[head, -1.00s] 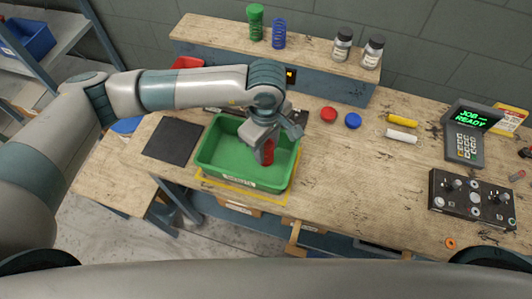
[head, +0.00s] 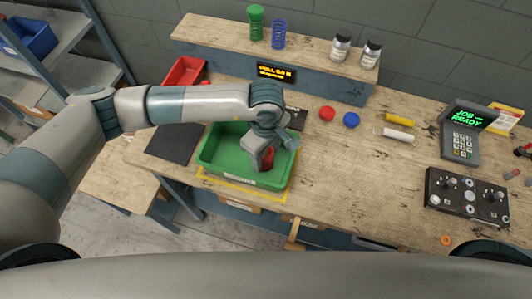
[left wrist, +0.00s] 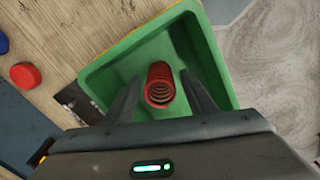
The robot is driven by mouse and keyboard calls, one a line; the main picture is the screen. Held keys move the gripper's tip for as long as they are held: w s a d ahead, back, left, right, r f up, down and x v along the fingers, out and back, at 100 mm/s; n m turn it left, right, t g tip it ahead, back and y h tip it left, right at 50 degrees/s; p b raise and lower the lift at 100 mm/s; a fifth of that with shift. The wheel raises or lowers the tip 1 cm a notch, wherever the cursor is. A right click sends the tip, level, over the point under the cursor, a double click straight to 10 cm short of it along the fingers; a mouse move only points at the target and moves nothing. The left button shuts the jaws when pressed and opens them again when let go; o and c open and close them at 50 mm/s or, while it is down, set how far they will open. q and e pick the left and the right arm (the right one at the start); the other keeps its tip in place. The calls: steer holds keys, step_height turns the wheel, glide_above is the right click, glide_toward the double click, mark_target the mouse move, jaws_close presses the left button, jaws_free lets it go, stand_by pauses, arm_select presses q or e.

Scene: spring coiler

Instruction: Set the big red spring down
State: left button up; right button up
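The big red spring (left wrist: 160,84) is inside the green bin (left wrist: 212,60), seen nearly end-on in the left wrist view. In the head view its red side (head: 267,158) shows low in the green bin (head: 207,158), partly hidden by the gripper. My left gripper (left wrist: 160,84) is open, with one finger on each side of the spring and a visible gap to both. In the head view the left gripper (head: 265,160) reaches down into the bin's right half. Whether the spring touches the bin floor is hard to see. My right gripper is not in view.
The bin stands on a yellow-outlined spot (head: 212,187) at the bench's front edge. A red tray (head: 184,76) and a black mat (head: 172,143) are to its left. Red (head: 327,113) and blue (head: 351,119) caps lie right of it. Green (head: 256,22) and blue (head: 279,34) springs stand on the shelf.

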arm_select(q)
steer(key=shift+r, duration=0.1)
steer(key=shift+r, duration=0.1)
steer(key=shift+r+b, duration=0.3)
steer(key=shift+r, duration=0.15)
step_height(320, 180, up, 11)
steer(key=b, duration=0.5)
